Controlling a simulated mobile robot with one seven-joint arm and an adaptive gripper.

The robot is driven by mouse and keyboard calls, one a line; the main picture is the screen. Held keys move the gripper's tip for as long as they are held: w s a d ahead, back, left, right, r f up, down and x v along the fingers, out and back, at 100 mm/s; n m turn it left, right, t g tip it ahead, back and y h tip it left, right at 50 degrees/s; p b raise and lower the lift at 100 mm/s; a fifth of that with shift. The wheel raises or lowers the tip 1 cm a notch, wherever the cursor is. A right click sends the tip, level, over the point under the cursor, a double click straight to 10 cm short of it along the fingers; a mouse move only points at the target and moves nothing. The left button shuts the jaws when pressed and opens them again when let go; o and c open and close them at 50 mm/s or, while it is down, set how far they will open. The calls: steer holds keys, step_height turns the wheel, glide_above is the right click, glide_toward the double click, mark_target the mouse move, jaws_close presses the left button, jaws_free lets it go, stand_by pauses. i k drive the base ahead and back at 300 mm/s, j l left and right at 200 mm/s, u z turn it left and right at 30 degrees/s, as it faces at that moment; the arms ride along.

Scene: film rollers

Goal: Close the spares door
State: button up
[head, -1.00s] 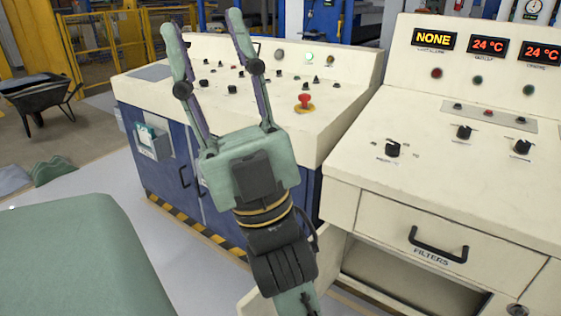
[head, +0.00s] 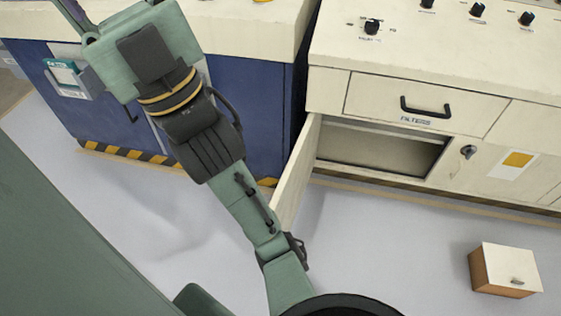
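The cream door (head: 297,172) stands open below the FILTERS drawer (head: 425,104) of the cream console. It swings out toward me from the left side of a dark opening (head: 380,150). No "spares" label is readable on it. My gripper (head: 122,40) is at the top left, over the blue cabinet, well apart from the door. Its fingertips are cut off by the top edge. The visible finger base lies spread as in the earlier view, where the fingers are open and empty. My forearm crosses in front of the door's lower left part.
A brown box with a cream front (head: 505,270) lies on the floor at the right. A blue cabinet (head: 258,105) stands left of the door. A second panel with a round latch (head: 468,152) is right of the opening. The grey floor in front is mostly clear.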

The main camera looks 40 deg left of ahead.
mark_target(285, 201)
steer(key=j+z, duration=0.1)
steer(key=j, duration=0.5)
steer(key=k+j+z, duration=0.1)
steer(key=j, duration=0.55)
steer(key=i+j, duration=0.15)
steer(key=j, duration=0.2)
steer(key=i+j, duration=0.15)
steer(key=j, duration=0.2)
steer(key=i+j+z, duration=0.1)
steer(key=j, duration=0.2)
steer(key=k+u, duration=0.15)
steer(key=k, duration=0.3)
steer(key=k+j+u, duration=0.2)
steer(key=k, duration=0.25)
